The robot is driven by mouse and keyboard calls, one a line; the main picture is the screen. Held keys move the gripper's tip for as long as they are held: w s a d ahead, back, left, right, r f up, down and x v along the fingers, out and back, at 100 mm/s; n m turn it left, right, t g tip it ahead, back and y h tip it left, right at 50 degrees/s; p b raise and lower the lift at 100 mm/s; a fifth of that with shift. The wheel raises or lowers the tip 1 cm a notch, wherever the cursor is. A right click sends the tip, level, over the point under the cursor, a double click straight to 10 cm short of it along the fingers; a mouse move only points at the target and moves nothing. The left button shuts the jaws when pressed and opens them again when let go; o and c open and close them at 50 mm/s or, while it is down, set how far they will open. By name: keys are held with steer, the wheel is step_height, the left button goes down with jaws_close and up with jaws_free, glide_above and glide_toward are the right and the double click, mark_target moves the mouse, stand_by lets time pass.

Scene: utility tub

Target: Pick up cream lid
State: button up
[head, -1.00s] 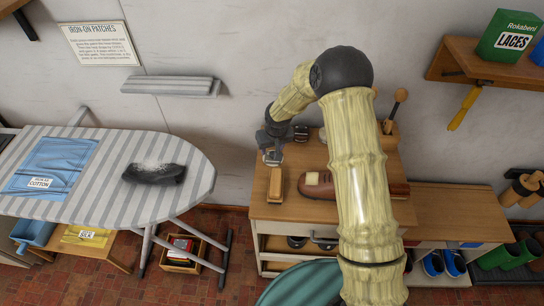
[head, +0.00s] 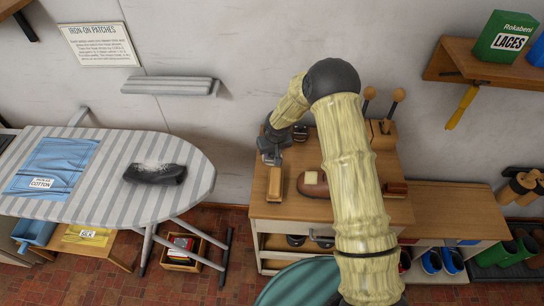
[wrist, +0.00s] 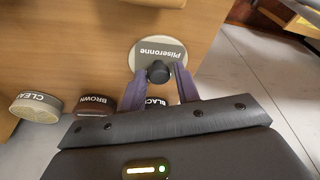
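The cream lid (wrist: 143,54) is a pale round disc with a grey "Pliseronne" label and a black knob (wrist: 159,72) in its middle. In the wrist view it sits over the wooden bench top. My gripper (wrist: 160,72) points at it, with one purple finger on each side of the knob and small gaps showing. The fingers are apart. Whether they touch the lid's face I cannot tell. In the head view my gripper (head: 271,158) is over the left back of the bench, and the lid is hidden by it.
Tins marked CLEAR (wrist: 36,106), BROWN (wrist: 95,106) and BLACK (wrist: 157,104) stand close by. The striped ironing board (head: 110,200) is to the left.

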mark_target(273, 154)
jaws_close()
step_height(273, 154, up, 10)
steer(key=b, duration=0.1)
stand_by(0.4)
stand_by(0.5)
